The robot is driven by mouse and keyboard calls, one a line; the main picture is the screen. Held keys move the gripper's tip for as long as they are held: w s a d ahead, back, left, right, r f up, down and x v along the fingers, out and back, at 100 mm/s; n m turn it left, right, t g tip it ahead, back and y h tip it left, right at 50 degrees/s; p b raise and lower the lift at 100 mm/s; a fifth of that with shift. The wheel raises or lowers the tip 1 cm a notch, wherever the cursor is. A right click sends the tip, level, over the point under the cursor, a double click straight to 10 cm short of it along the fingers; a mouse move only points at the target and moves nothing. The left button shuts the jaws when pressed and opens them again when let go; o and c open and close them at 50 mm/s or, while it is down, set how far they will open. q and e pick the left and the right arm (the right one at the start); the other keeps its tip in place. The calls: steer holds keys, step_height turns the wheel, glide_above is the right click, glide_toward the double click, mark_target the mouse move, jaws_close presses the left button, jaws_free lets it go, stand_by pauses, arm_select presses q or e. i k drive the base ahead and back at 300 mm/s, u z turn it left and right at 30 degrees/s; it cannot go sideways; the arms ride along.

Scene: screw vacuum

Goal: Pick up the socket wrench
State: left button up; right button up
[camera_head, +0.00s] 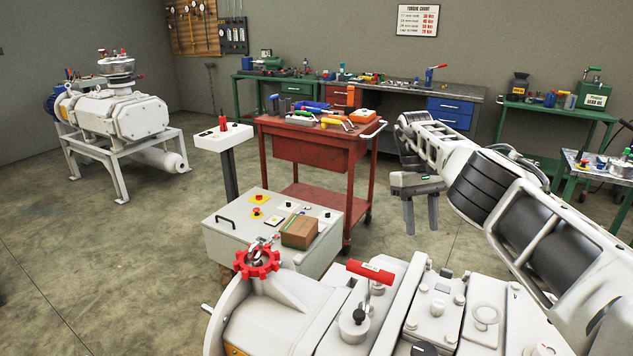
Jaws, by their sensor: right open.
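I cannot tell for certain which item is the socket wrench. Several tools lie on top of the red tool cart (298,127), among them a blue tool (312,106) and a yellow-and-silver tool (336,123), all too small to make out well. My right gripper (420,216) is open and empty, its two dark fingers pointing down. It hangs in the air to the right of the cart in the picture. My left gripper is not in view.
A white pump with a red handwheel (257,262) and a red-handled lever (370,271) fills the near foreground. A grey control box (233,240) bears a brown box (299,231). Benches line the back wall. A second pump (122,116) stands left, with clear floor before it.

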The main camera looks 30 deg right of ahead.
mark_target(372, 273)
steer(key=k, duration=1.5)
